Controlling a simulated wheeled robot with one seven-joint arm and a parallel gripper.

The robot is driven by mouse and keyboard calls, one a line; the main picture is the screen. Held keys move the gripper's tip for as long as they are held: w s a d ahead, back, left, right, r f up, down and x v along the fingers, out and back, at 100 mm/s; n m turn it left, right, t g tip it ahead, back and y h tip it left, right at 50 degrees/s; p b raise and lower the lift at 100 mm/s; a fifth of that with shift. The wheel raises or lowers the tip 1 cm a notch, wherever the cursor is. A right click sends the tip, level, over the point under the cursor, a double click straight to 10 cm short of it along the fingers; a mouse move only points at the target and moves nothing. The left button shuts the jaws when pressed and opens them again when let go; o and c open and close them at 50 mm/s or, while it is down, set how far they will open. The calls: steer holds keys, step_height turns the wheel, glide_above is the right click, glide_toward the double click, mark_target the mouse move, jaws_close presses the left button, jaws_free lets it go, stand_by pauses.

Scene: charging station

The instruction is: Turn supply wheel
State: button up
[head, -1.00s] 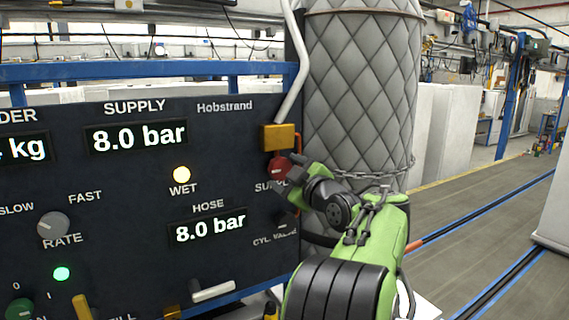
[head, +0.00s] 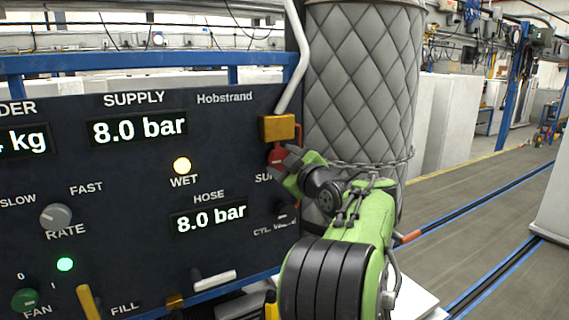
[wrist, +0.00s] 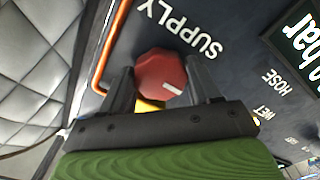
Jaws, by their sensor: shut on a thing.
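The red supply wheel (head: 277,159) is on the right side of the dark control panel (head: 110,235), just below a yellow block (head: 277,128). In the wrist view the wheel (wrist: 161,75) is a red knob with a white mark, between the two dark fingers. My gripper (head: 283,160) is at the wheel, its fingers (wrist: 162,88) on either side of it and shut on it. The "SUPPLY" label shows beside the wheel in the wrist view; in the head view my gripper partly hides it. The supply and hose displays both read 8.0 bar.
A tall quilted grey cylinder (head: 358,90) with a chain stands right behind my arm. A white pipe (head: 297,60) runs down to the yellow block. A rate knob (head: 56,216), a green fan knob (head: 25,300) and a white lever (head: 215,281) are on the panel. Open floor lies to the right.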

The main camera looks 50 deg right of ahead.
steer(key=shift+w+a+f+m+p, duration=0.1)
steer(key=shift+m+p, duration=0.35)
steer(key=shift+m, duration=3.9)
steer(key=shift+a+f+m+p, duration=0.1)
steer(key=shift+m+p, duration=0.35)
steer(key=shift+m, duration=3.9)
steer(key=o, duration=0.8)
steer(key=shift+r, duration=0.1)
